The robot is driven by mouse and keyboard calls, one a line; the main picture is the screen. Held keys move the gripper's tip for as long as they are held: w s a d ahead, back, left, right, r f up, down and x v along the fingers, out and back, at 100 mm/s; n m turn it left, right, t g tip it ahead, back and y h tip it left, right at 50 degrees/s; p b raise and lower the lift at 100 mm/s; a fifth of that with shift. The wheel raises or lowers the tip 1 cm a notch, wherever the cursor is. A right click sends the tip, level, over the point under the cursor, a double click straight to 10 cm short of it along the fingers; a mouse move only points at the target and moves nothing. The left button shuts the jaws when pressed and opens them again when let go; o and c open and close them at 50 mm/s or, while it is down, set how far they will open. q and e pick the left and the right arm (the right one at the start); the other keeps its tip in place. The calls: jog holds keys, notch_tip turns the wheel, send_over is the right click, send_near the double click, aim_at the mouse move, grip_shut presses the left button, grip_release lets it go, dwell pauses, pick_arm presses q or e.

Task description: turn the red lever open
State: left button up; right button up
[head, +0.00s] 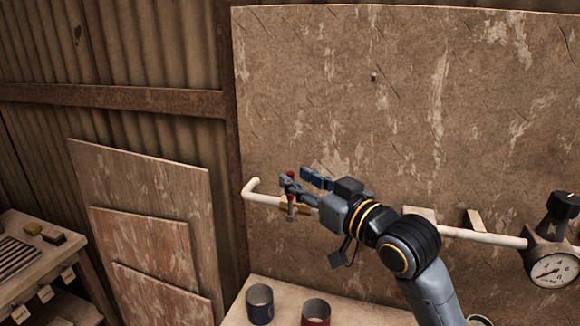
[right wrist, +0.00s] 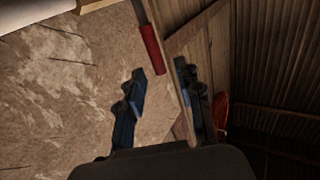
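The red lever (head: 291,174) stands at the left part of a pale pipe (head: 263,199) on the wall board. In the head view my right gripper (head: 295,177) is at the lever, and its fingers hide part of it. In the right wrist view the lever's red handle (right wrist: 152,48) shows just beyond the tips of my right gripper (right wrist: 159,68). The two fingers are spread apart, with the handle in line with the gap between them. I see no finger closed on it. My left gripper is not in view.
A pressure gauge (head: 555,270) with a black knob (head: 563,205) is at the right end of the pipe. A blue cup (head: 260,304) and a red cup (head: 316,312) stand on the bench below. Boards (head: 140,185) lean at the left.

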aim_at(293, 177)
jog(key=shift+p+x, duration=0.35)
jog(key=shift+x, duration=1.3)
grip_shut()
